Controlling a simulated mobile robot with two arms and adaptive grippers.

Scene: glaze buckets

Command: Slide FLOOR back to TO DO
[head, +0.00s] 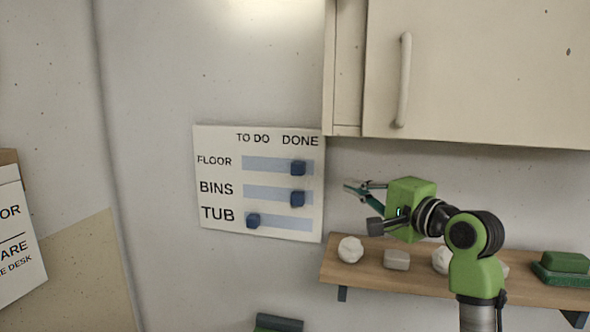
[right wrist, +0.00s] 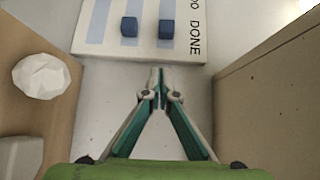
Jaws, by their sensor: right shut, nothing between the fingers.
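The white chore board (head: 220,143) hangs on the wall, with columns TO DO and DONE and rows FLOOR, BINS and TUB. The blue FLOOR slider (head: 298,168) is at the DONE end of its pale blue track. It also shows in the right wrist view (right wrist: 166,28), the nearer to the headings of two sliders there. The BINS slider (head: 297,199) is also at DONE; the TUB slider (head: 253,220) is at TO DO. My right gripper (head: 352,190) is shut and empty, just right of the board, apart from the sliders. My left gripper is not in view.
A cream cabinet (head: 470,75) hangs above my right gripper. A wooden shelf (head: 375,277) below it holds a white faceted object (head: 350,249), a pale block (head: 397,260) and a green box (head: 563,266). The wall left of the board is clear.

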